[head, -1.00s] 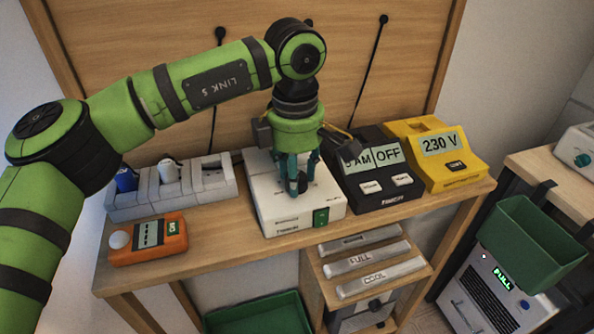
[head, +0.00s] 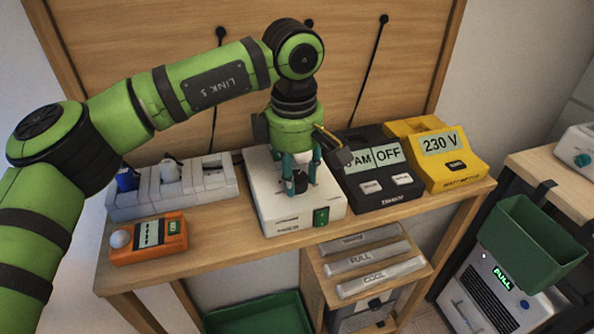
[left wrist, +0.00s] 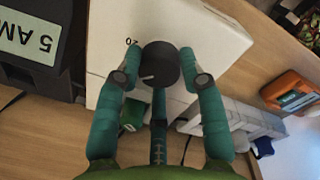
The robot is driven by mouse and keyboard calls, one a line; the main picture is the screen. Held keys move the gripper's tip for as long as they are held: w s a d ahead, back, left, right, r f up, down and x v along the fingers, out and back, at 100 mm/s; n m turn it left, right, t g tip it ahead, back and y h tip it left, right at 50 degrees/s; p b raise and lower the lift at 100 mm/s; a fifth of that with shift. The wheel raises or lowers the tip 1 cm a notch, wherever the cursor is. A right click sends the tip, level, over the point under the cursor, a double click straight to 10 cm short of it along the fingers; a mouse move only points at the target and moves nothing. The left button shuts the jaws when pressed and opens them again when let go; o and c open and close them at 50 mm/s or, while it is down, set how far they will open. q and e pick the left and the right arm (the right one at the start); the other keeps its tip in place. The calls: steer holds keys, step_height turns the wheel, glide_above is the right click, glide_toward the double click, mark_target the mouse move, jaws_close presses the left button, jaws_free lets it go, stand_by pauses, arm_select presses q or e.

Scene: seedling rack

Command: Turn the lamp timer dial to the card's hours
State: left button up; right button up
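The timer is a white box (head: 276,226) on the bench with a green switch at its front corner. Its dark round dial (left wrist: 160,62) has a white pointer mark toward the lower left in the left wrist view, and a printed "20" stands beside it. My left gripper (head: 301,176) points down over the box. Its teal fingers sit on both sides of the dial, tips against or very close to it. The dial's scale is mostly hidden. A black unit (head: 366,200) beside the box reads "5 AM" and "OFF", its first figure partly covered in the head view. My right gripper is out of view.
A yellow meter (head: 456,180) reading "230 V" stands right of the black unit. A grey socket strip (head: 145,208) and an orange device (head: 150,256) stand left of the box. Green bins (head: 530,245) are lower down. The bench front is clear.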

arm_select(q)
steer(key=o, duration=0.3)
steer(key=shift+a+f, duration=0.15)
steer(key=shift+r, duration=0.6)
steer(key=r, duration=1.1)
steer(key=shift+s+a, duration=0.15)
steer(key=shift+s, duration=0.15)
